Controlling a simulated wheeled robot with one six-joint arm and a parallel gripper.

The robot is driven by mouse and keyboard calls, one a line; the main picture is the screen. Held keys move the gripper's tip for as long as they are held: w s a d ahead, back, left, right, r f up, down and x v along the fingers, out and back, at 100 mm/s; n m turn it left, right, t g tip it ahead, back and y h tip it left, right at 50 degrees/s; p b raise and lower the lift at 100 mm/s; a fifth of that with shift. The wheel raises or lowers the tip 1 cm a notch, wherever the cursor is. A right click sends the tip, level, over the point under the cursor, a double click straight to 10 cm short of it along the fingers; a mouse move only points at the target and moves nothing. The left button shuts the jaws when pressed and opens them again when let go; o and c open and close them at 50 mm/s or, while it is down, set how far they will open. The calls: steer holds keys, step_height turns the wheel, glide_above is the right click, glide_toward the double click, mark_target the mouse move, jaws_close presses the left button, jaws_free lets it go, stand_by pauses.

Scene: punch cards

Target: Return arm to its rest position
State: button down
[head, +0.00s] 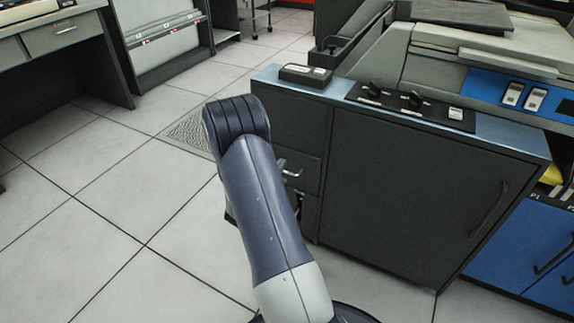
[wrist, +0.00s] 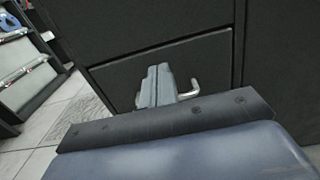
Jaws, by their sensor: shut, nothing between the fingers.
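My arm (head: 265,210) rises from the bottom of the head view, bent at a dark ribbed joint in front of the cabinet. My gripper (wrist: 158,70) shows in the wrist view as two grey fingers pressed together, with nothing between them. It points toward a dark drawer front (wrist: 120,68). The drawer's metal handle (wrist: 190,90) is just right of the fingers; I cannot tell how far apart they are in depth. In the head view the arm mostly hides the gripper.
A dark cabinet (head: 390,190) with a blue-edged top stands right of my arm. Its drawer handle (head: 290,172) is close beside the arm. A blue cabinet (head: 525,250) is at far right and a desk (head: 60,40) at upper left. The tiled floor (head: 110,200) at left is clear.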

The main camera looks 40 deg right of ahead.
steer(key=p+v, duration=0.1)
steer(key=v, duration=0.8)
steer(key=shift+p, duration=0.4)
steer(key=shift+a, duration=0.15)
